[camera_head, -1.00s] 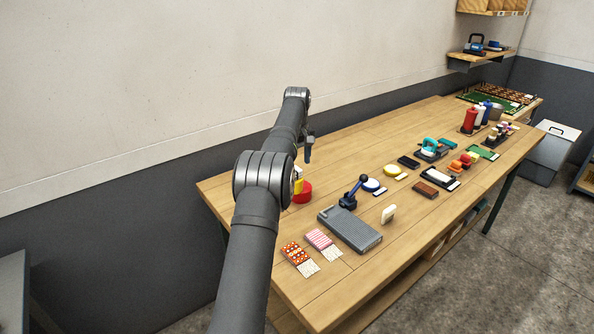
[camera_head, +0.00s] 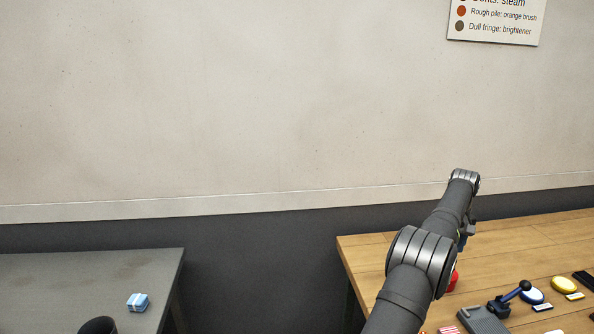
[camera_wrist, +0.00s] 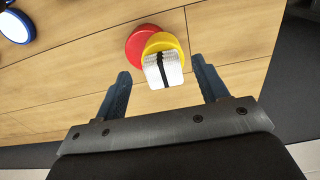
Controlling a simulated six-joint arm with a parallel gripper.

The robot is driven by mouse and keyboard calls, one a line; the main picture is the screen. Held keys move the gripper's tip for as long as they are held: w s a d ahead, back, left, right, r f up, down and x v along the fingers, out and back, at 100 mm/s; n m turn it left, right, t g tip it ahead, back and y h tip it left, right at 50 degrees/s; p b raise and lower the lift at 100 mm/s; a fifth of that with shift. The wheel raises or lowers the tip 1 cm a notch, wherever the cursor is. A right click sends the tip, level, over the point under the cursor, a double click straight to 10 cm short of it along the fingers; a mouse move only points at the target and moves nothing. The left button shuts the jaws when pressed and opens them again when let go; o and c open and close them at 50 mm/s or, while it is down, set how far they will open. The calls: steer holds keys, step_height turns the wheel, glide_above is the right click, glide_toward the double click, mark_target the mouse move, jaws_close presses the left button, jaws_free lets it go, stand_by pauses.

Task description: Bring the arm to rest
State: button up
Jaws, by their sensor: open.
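My gripper (camera_wrist: 161,68) is open in the wrist view, its two blue-grey fingers apart with nothing held between them. Beyond the fingertips is a red round piece (camera_wrist: 142,42), partly covered by a yellow round piece (camera_wrist: 163,44). A white block with a dark band (camera_wrist: 164,70) overlaps the yellow piece and shows between the fingers. Whether the fingers touch anything is not clear. In the head view my arm reaches out over the wooden table (camera_head: 530,250), and the gripper is mostly hidden behind it. A bit of the red piece (camera_head: 453,281) shows beside my arm.
A blue-handled tool (camera_head: 510,298), a grey ridged pad (camera_head: 482,319), a blue disc (camera_head: 532,295) and a yellow disc (camera_head: 564,284) lie right of my arm. A grey table (camera_head: 80,280) at left holds a light blue box (camera_head: 138,301). A gap separates the tables.

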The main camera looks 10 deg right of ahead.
step_height(320, 180, down, 4)
steer(key=shift+r, duration=0.1)
step_height(320, 180, up, 4)
steer(key=shift+s+r, duration=0.15)
steer(key=shift+r, duration=0.05)
steer(key=shift+s+d+r, duration=0.1)
steer(key=shift+s+r, duration=0.1)
steer(key=shift+s, duration=0.15)
